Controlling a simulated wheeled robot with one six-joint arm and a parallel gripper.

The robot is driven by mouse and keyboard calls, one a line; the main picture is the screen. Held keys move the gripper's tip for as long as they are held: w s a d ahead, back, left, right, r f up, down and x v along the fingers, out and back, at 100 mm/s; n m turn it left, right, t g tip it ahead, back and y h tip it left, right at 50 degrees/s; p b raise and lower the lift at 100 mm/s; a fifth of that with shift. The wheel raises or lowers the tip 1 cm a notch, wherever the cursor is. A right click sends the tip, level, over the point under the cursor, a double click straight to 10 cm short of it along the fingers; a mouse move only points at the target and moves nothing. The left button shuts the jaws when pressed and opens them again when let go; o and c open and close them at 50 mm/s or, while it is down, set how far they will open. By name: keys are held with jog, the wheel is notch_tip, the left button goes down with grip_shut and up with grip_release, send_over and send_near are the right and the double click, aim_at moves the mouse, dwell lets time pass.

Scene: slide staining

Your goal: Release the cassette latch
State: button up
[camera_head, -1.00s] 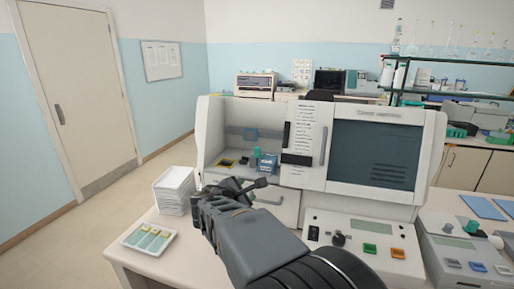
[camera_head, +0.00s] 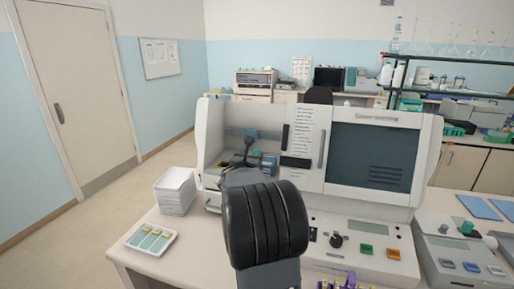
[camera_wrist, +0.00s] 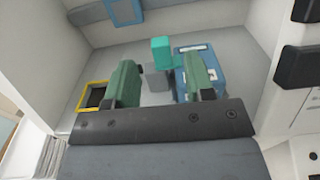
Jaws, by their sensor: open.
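A teal block (camera_wrist: 162,50), which looks like the latch, stands by a small grey block inside the open bay of the white machine (camera_head: 375,116). I cannot tell how far beyond the fingertips the block is. In the head view my arm covers most of the gripper.
A yellow-framed dark square (camera_wrist: 93,96) lies left on the bay floor. The bay's side walls stand close around. A stack of white trays (camera_head: 175,190) and a slide tray (camera_head: 151,239) are on the bench at left. A knob panel (camera_head: 352,243) is in front.

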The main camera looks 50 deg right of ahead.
aim_at(256, 151)
jog(key=shift+p+x, duration=0.85)
jog(key=shift+x, duration=2.25)
grip_shut()
